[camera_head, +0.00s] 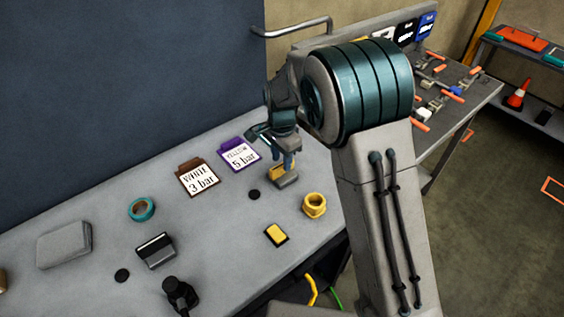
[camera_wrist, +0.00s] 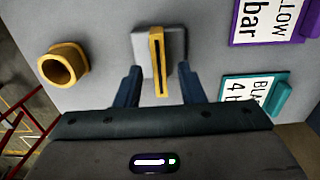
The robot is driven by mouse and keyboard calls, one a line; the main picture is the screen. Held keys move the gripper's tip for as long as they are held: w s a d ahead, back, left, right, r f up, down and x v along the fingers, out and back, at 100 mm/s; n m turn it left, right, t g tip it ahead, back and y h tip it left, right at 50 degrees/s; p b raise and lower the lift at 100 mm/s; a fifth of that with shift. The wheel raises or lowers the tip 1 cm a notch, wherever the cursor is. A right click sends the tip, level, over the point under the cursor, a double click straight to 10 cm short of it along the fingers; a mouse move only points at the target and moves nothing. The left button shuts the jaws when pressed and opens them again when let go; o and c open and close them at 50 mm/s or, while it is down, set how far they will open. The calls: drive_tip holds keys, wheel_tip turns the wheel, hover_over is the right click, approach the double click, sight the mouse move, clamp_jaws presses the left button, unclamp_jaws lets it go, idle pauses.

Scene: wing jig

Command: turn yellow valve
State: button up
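The yellow valve shows in the wrist view as a narrow slotted yellow handle (camera_wrist: 157,62) on a grey square base (camera_wrist: 176,45). In the head view the handle (camera_head: 276,172) is partly hidden by my gripper, above its grey base (camera_head: 288,182). My gripper (camera_wrist: 158,78) is open, with one blue finger on each side of the handle and a visible gap on both sides in the wrist view. The head view shows my gripper (camera_head: 284,158) pointing down at the valve. A purple card (camera_head: 239,155) reads "YELLOW 5 bar".
A yellow ring-shaped fitting (camera_head: 314,205) stands close to the valve; it also shows in the wrist view (camera_wrist: 64,66). A yellow-black block (camera_head: 276,234), a brown "WHITE 3 bar" card (camera_head: 198,178) and a teal tape roll (camera_head: 141,209) lie on the grey bench (camera_head: 215,235). A teal card (camera_wrist: 252,95) is partly hidden.

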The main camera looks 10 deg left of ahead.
sight(282, 165)
drive_tip(key=shift+f, duration=1.55)
drive_tip(key=shift+c, duration=0.2)
clamp_jaws()
